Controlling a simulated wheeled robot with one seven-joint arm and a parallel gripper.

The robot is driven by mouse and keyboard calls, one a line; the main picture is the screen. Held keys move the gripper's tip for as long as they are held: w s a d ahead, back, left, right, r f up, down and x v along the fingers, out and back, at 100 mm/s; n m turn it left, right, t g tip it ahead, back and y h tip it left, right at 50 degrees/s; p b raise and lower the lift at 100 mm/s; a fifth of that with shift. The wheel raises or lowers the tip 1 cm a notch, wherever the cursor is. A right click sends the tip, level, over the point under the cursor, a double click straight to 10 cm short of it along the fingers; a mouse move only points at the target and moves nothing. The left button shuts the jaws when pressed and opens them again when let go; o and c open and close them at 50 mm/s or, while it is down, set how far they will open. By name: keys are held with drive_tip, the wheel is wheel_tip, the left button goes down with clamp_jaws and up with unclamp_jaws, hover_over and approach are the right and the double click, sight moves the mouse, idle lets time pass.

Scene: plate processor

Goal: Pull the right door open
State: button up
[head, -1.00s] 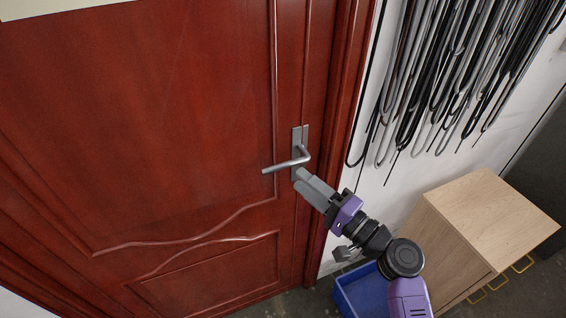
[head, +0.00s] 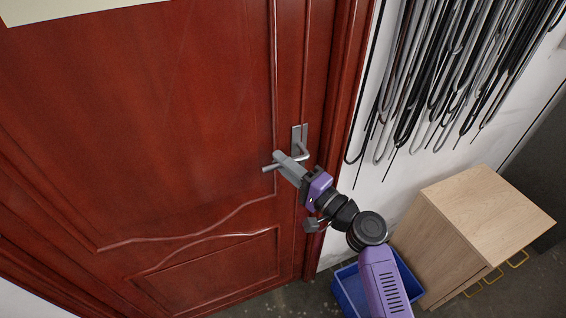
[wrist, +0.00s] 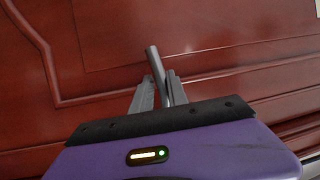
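The red-brown wooden door (head: 150,120) fills the left of the head view and looks closed in its frame. Its grey lever handle (head: 300,152) sits near the door's right edge, with the lever pointing left. My gripper (head: 281,160) is at the lever, and its fingers hide part of it in the head view. In the wrist view the lever (wrist: 157,70) runs between the two fingers of my gripper (wrist: 160,88). The fingers are apart, with a gap at the left finger; the right finger is close to the lever, and contact is unclear.
A wooden cabinet (head: 485,215) with brass-coloured pulls stands at the right. A blue bin (head: 350,290) is on the floor beside it, partly behind my arm. Dark and grey cables (head: 440,80) hang on the white wall right of the door frame (head: 345,110).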

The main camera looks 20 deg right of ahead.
clamp_jaws()
drive_tip(key=shift+f, duration=0.2)
idle(1.1)
drive_tip(key=f+n+b, duration=0.1)
drive_tip(key=n+g+b, duration=0.1)
drive_tip(key=n, duration=0.1)
drive_tip(key=shift+d+f, duration=0.2)
drive_tip(key=shift+f, duration=0.2)
drive_tip(key=shift+d+f+n+g+h+b, duration=0.3)
drive_tip(key=shift+f+n+g, duration=0.2)
drive_tip(key=shift+n, duration=0.45)
drive_tip(key=shift+d+f+n+g+h+b, duration=0.3)
drive_tip(key=shift+f+n+g, duration=0.15)
drive_tip(key=shift+n, duration=0.5)
drive_tip(key=shift+s, duration=0.1)
